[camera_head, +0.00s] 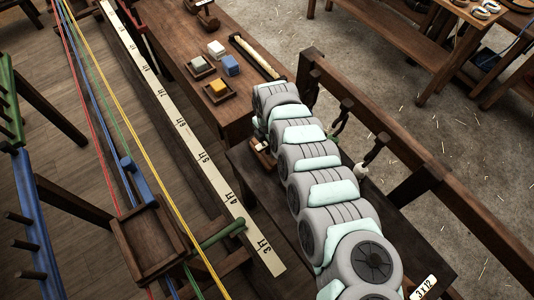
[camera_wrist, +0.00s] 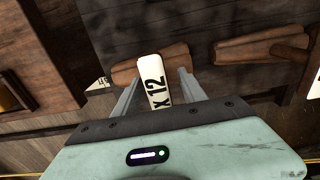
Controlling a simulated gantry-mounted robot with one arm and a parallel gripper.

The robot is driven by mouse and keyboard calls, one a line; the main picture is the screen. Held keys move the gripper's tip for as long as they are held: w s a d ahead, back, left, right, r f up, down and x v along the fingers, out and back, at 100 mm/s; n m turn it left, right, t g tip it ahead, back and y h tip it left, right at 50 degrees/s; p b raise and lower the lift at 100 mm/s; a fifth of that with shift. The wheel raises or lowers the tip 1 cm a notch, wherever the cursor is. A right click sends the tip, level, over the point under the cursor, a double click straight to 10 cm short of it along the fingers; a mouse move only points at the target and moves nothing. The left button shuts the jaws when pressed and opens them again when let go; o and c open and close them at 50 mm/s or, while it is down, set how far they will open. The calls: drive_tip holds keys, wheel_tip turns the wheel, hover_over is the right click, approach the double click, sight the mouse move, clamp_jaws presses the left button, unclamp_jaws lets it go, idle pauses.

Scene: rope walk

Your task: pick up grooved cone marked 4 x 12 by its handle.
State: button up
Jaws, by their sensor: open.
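In the wrist view a brown wooden piece (camera_wrist: 124,74), which looks like a cone with its handle, lies on a dark board. A white tag (camera_wrist: 152,70) on it reads "x 12"; the figure before that is hidden by my gripper. My gripper (camera_wrist: 157,80) is open, with a grey finger on each side of the tag and the wood. I cannot tell whether the fingers touch it. A second brown wooden piece (camera_wrist: 258,46) lies to the right. In the head view, small wooden pieces (camera_head: 262,158) with a white tag show beside my arm, which hides the fingers.
A tag reading "3 x 12" (camera_head: 423,288) is on the dark bench (camera_head: 262,190). A wooden table (camera_head: 180,40) holds blue (camera_head: 231,65) and yellow (camera_head: 218,86) blocks. A rail (camera_head: 420,180) runs along the right. A ruler board (camera_head: 190,140) and coloured ropes run left.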

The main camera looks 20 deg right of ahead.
drive_tip(key=shift+c, duration=0.2)
clamp_jaws()
idle(0.3)
idle(0.8)
